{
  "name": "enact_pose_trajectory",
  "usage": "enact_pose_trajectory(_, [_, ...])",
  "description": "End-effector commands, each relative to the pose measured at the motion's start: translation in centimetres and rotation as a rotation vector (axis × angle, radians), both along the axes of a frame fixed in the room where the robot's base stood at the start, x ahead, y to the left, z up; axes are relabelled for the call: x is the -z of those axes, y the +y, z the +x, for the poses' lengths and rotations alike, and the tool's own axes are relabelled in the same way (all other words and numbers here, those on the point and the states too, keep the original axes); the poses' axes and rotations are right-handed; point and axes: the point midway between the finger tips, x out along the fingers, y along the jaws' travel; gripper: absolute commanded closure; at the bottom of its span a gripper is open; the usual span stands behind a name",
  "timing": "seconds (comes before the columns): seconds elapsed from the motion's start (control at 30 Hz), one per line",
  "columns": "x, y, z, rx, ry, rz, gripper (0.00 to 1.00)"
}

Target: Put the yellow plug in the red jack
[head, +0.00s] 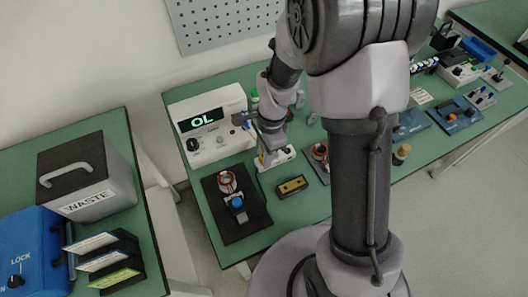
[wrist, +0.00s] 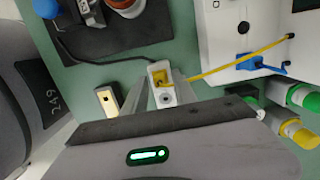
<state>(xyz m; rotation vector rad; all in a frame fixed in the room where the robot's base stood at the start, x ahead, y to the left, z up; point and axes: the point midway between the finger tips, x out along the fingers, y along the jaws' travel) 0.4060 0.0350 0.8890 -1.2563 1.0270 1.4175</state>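The yellow plug (wrist: 162,76) stands at the far end of a small white block (wrist: 165,97), and a yellow lead (wrist: 230,61) runs from it to the right. In the head view the white block (head: 284,155) is beside the meter, partly hidden by my arm. My gripper (head: 264,150) is low over this block. I cannot make out a red jack in either view.
The meter (head: 207,122) reads OL. A blue plug (wrist: 262,65) is at its front. A black mat (head: 236,215) with a copper coil and blue knob lies left of a brass box (head: 291,186). Green and yellow cylinders (wrist: 297,132) stand close at right.

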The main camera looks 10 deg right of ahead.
Motion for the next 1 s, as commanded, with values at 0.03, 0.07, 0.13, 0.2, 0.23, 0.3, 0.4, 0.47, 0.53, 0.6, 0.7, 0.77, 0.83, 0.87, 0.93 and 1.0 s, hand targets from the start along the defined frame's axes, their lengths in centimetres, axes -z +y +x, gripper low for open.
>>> enact_pose_trajectory(0.03, [0.0,0.0,0.0,0.000,0.000,0.000,0.59])
enact_pose_trajectory(0.07, [0.0,0.0,0.0,0.000,0.000,0.000,0.59])
enact_pose_trajectory(0.13, [0.0,0.0,0.0,0.000,0.000,0.000,0.59])
enact_pose_trajectory(0.2, [0.0,0.0,0.0,0.000,0.000,0.000,0.59])
enact_pose_trajectory(0.23, [0.0,0.0,0.0,0.000,0.000,0.000,0.59])
enact_pose_trajectory(0.3, [-0.1,0.0,0.0,0.000,0.000,0.000,0.59])
enact_pose_trajectory(0.4, [-1.4,-0.1,0.1,0.000,-0.001,0.000,0.59])
enact_pose_trajectory(0.47, [-3.0,-0.3,0.1,0.000,-0.003,0.001,0.59])
enact_pose_trajectory(0.53, [-5.4,-0.6,0.2,0.001,-0.004,0.000,0.59])
enact_pose_trajectory(0.6, [-7.9,-0.9,0.3,0.002,-0.006,-0.001,0.59])
enact_pose_trajectory(0.7, [-11.3,-1.3,0.3,0.000,-0.004,0.000,0.59])
enact_pose_trajectory(0.77, [-13.0,-1.5,0.4,0.000,-0.004,0.000,0.59])
enact_pose_trajectory(0.83, [-14.7,-1.7,0.4,0.001,-0.004,0.000,0.59])
enact_pose_trajectory(0.87, [-15.3,-1.8,0.4,0.002,-0.002,0.000,0.59])
enact_pose_trajectory(0.93, [-16.4,-1.9,0.4,0.001,-0.002,-0.001,0.59])
enact_pose_trajectory(1.0, [-17.0,-2.0,0.4,0.000,-0.002,-0.001,0.59])
